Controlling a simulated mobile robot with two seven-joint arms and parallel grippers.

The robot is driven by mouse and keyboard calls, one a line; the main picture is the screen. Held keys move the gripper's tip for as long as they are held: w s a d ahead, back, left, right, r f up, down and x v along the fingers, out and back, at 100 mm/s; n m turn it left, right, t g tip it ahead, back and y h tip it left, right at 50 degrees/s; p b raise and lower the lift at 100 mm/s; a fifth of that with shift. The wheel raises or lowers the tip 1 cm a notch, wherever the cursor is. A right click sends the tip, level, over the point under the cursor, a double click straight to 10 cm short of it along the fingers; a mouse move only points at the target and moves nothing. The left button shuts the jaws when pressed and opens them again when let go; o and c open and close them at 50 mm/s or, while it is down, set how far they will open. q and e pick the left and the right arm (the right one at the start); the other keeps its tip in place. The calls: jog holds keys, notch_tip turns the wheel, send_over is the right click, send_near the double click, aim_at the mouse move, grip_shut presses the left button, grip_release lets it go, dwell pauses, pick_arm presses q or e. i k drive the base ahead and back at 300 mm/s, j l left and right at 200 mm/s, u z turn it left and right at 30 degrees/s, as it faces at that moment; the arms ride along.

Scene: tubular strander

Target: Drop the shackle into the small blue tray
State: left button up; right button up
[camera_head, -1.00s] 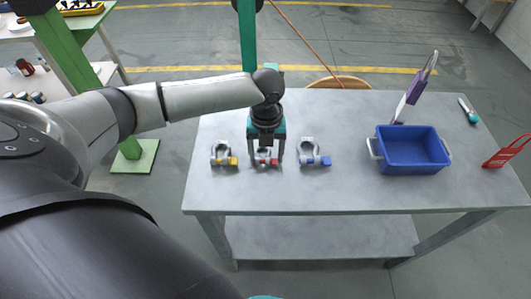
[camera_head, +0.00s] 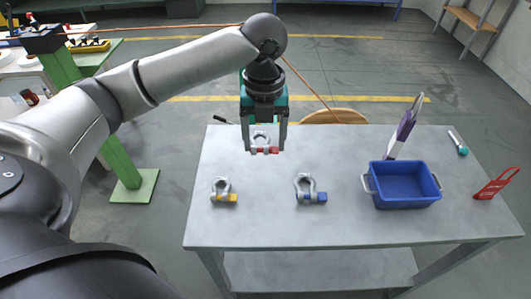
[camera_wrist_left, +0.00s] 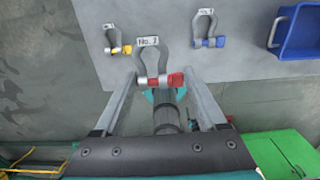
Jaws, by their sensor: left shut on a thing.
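My left gripper (camera_head: 264,147) is shut on the shackle with the red pin (camera_head: 262,139) and holds it above the table. My right gripper is not in view.
A shackle with a yellow pin (camera_head: 223,192) and one with a blue pin (camera_head: 309,190) lie on the grey table (camera_head: 265,225). A purple-handled tool (camera_head: 402,131) stands behind the tray.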

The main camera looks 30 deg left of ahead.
aim_at(393, 185)
jog(key=i+l+z, duration=0.1)
jog(key=i+l, duration=0.6)
jog(key=l, duration=0.05)
